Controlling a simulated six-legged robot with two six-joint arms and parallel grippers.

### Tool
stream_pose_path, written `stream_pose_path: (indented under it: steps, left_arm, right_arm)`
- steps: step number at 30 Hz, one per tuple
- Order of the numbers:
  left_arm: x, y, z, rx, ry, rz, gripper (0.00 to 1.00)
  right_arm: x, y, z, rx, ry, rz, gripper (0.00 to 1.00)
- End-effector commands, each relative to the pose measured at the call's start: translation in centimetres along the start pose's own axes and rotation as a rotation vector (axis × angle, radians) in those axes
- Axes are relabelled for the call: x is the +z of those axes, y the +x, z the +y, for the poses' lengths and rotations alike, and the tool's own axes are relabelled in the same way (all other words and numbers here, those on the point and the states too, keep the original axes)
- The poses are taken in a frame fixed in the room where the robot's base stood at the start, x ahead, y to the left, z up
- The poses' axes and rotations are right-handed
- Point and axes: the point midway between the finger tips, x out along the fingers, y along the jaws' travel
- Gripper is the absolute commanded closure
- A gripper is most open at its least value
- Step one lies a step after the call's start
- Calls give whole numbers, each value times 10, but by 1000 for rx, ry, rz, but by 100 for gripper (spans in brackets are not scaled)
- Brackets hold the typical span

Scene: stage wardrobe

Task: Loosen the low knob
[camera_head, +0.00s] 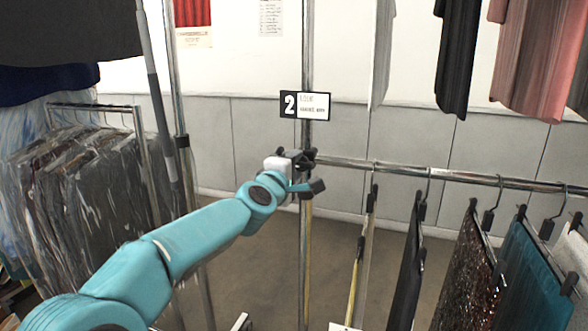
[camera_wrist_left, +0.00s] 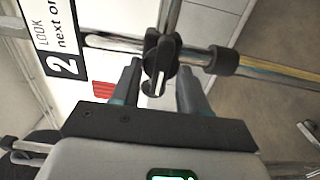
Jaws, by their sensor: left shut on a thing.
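A black knob (camera_wrist_left: 158,62) with a wing-like grip sits on the chrome pole at the rail joint in the left wrist view. In the head view, the dark clamp around it (camera_head: 309,155) shows on the upright pole, below the number 2 sign. My left gripper (camera_head: 306,172) reaches it from the left at the end of the teal arm. In the left wrist view, one finger of my left gripper (camera_wrist_left: 160,82) is on each side of the knob, and the jaws are shut on it. Finger contact is partly hidden. My right gripper is not in view.
A chrome rail (camera_head: 450,177) runs right from the joint with clipped garments, including a teal skirt (camera_head: 530,265). More clothes hang above. A rack of dark covered garments (camera_head: 85,200) stands at the left. The number 2 sign (camera_head: 305,106) is just above my gripper.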

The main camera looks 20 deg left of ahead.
Motion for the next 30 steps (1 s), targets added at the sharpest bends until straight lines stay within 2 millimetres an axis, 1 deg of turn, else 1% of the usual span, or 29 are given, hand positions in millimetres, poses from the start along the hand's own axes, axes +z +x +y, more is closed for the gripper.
stream_pose_path:
  steps: [14,15,16,17,26,29,30]
  left_arm:
    - [0,0,1,2,-15,1,87]
    - [0,0,1,1,-15,1,50]
    - [0,0,1,1,-15,1,40]
    - [0,0,1,1,-14,1,33]
    - [0,-1,0,1,-13,0,33]
    - [0,-9,-1,1,-13,0,33]
    - [0,-15,-1,2,-13,-1,33]
  right_arm:
    - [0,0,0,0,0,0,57]
    - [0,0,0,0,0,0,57]
    - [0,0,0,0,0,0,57]
    - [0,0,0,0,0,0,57]
    - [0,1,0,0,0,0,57]
    - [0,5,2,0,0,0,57]
    - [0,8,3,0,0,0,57]
